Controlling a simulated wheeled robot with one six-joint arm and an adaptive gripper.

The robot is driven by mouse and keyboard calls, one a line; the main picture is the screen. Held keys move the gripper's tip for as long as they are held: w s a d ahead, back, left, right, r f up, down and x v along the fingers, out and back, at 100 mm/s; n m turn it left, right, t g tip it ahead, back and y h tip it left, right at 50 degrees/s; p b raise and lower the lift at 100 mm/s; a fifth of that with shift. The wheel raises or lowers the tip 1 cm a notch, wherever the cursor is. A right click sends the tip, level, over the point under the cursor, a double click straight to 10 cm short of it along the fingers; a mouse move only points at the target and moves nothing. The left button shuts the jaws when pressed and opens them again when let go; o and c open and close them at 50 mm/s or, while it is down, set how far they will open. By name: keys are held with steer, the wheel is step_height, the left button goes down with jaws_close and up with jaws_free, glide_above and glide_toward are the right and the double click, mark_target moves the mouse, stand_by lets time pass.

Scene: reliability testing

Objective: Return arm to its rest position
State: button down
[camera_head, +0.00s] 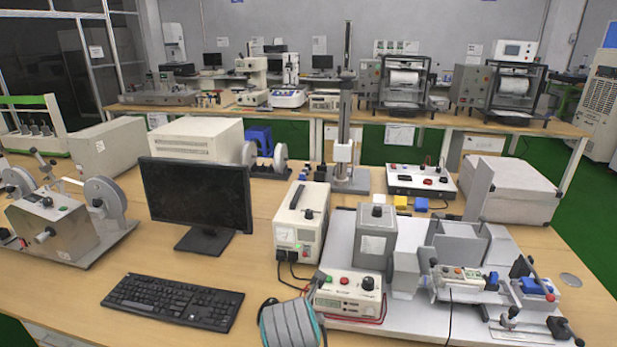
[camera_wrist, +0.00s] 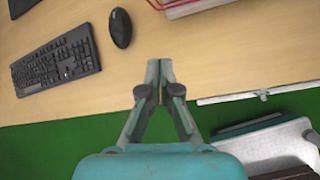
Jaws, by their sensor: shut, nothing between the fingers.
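My gripper (camera_wrist: 159,70) shows in the wrist view with its two fingers together and nothing between them. Its tips are over the wooden table (camera_wrist: 215,60), near the front edge, and its palm is over the green floor. I cannot tell its exact height, and it touches no object that I can see. In the head view only a grey and teal part of my arm shows at the bottom edge, in front of the table; the fingers are not visible there.
A black keyboard (camera_head: 172,301) lies on the table, with a black mouse (camera_wrist: 120,28) beside it in the wrist view. A monitor (camera_head: 196,195), a power supply box (camera_head: 301,225) and a test rig (camera_head: 470,275) stand behind. Green floor (camera_wrist: 50,145) lies before the table.

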steer(key=s+d+f+m, duration=0.2)
steer(key=f, duration=0.2)
steer(key=s+d+f+m+t, duration=0.1)
steer(key=s+d+f+m, duration=0.1)
steer(key=d+f, duration=0.1)
steer(key=s+d+f+m, duration=0.2)
steer(key=f, duration=0.3)
steer(key=shift+s+d+f+y, duration=0.1)
steer(key=shift+d+f+y, duration=0.05)
steer(key=shift+d+y, duration=0.2)
steer(key=s+d+f+m+t, duration=0.1)
steer(key=s+d+f+m, duration=0.1)
steer(key=s+d+m, duration=0.3)
steer(key=s+d+f+m+t, duration=0.1)
steer(key=s+f+m, duration=0.15)
steer(key=s, duration=0.55)
steer(key=s+d+f+m+t, duration=0.1)
steer(key=s+d+m, duration=0.25)
steer(key=s, duration=0.25)
steer(key=s+d+r+m+t, duration=0.1)
steer(key=s+r+m, duration=0.4)
steer(key=s+m, duration=0.2)
steer(key=s+d+r+m+t, duration=0.2)
steer(key=s+r+m, duration=0.4)
steer(key=s, duration=0.6)
steer(key=shift+d+r+m, duration=0.2)
steer(key=shift+d+m, duration=0.05)
steer(key=shift+m, duration=0.15)
